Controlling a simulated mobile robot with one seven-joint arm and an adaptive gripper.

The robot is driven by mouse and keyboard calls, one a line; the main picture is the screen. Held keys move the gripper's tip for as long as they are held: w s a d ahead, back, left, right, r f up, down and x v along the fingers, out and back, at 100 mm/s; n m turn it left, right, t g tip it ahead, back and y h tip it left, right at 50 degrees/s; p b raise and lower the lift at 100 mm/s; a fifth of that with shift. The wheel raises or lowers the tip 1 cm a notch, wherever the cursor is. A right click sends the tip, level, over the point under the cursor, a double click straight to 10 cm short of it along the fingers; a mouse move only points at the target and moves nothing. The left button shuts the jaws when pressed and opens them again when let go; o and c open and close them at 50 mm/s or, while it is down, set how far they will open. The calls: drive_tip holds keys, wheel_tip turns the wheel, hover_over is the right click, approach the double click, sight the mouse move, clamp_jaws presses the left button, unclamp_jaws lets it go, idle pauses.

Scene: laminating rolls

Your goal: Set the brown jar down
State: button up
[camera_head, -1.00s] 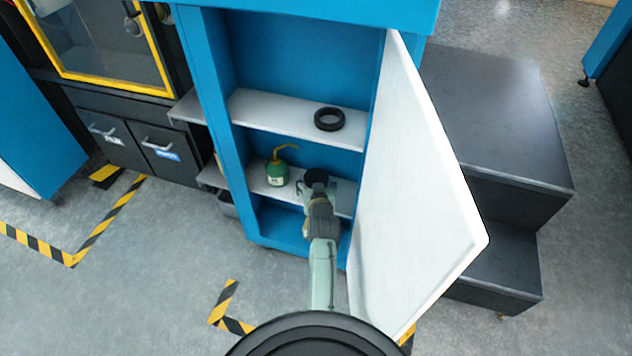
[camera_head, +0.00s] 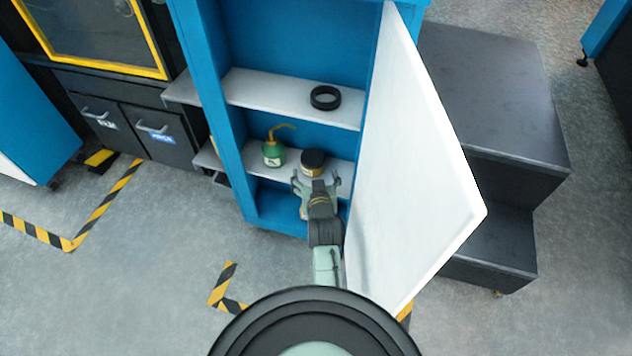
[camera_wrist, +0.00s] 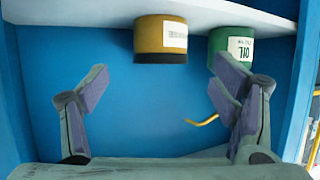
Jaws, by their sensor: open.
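The brown jar (camera_head: 313,163) with a black lid stands upright on the middle shelf (camera_head: 343,171) of the blue cabinet. In the wrist view, which is upside down, the jar (camera_wrist: 161,36) shows its brown side, a white label and its dark lid. My gripper (camera_head: 316,181) is open and empty in front of the jar at the shelf's front edge. In the wrist view its two fingers (camera_wrist: 158,92) are spread wide, apart from the jar. Nothing hides the jar there.
A green oil can (camera_head: 274,154) with a yellow spout stands left of the jar; it also shows in the wrist view (camera_wrist: 231,45). A black ring (camera_head: 325,97) lies on the upper shelf. The white cabinet door (camera_head: 412,170) stands open close to my arm's right.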

drive_tip(key=shift+v, duration=1.6)
